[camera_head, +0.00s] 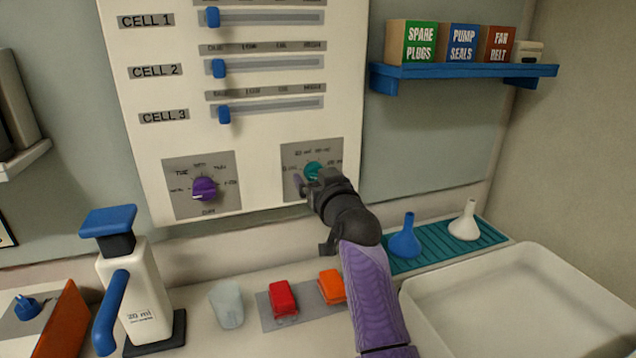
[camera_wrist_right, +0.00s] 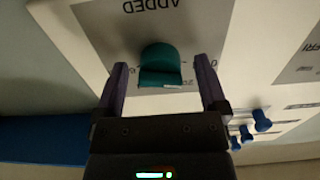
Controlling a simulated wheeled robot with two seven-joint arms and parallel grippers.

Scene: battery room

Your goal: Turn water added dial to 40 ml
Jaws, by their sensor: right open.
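The water added dial is a teal knob (camera_head: 313,169) on a grey plate at the lower right of the white wall panel (camera_head: 260,130). In the right wrist view the teal knob (camera_wrist_right: 160,62) shows under the upside-down word ADDED, with a small pale mark on its edge. My right gripper (camera_head: 306,183) is at the plate, open, its fingers (camera_wrist_right: 162,80) on either side of the knob with visible gaps. The gripper hides part of the plate in the head view. The pointer's exact reading is too small to tell. My left gripper is out of view.
A purple knob (camera_head: 204,189) sits left on the panel, with blue sliders (camera_head: 218,68) above. A blue shelf (camera_head: 460,74) with boxes is at upper right. Below stand a white pump bottle (camera_head: 140,290), a cup (camera_head: 227,304), red and orange blocks, funnels (camera_head: 405,240) and a white tray (camera_head: 520,320).

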